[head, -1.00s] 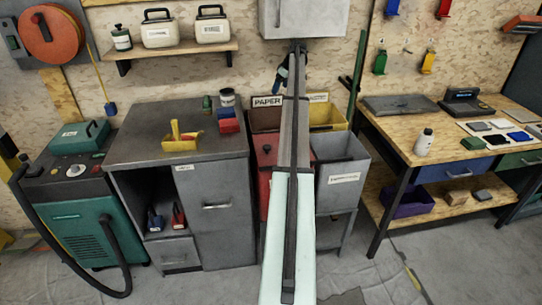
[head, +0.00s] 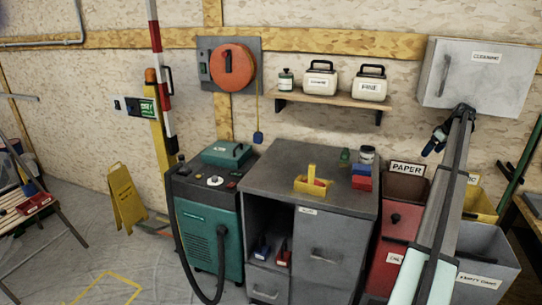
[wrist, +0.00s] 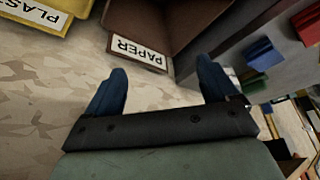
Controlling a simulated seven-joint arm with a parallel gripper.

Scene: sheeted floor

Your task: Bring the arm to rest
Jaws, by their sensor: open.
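My gripper (head: 436,140) is raised at the end of my outstretched arm, on the right side of the head view. It is just below the grey wall cabinet (head: 480,75) and above the bins. In the wrist view its two blue fingers (wrist: 161,75) stand apart with nothing between them. The brown bin's PAPER label (wrist: 138,54) shows beyond the fingertips in that view.
Under my arm stand the brown paper bin (head: 404,187), a red bin (head: 393,235) and a grey bin (head: 488,255). Left of them is a grey cabinet (head: 328,215) with a yellow tray (head: 311,185) on top. A yellow floor sign (head: 127,198) stands further left.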

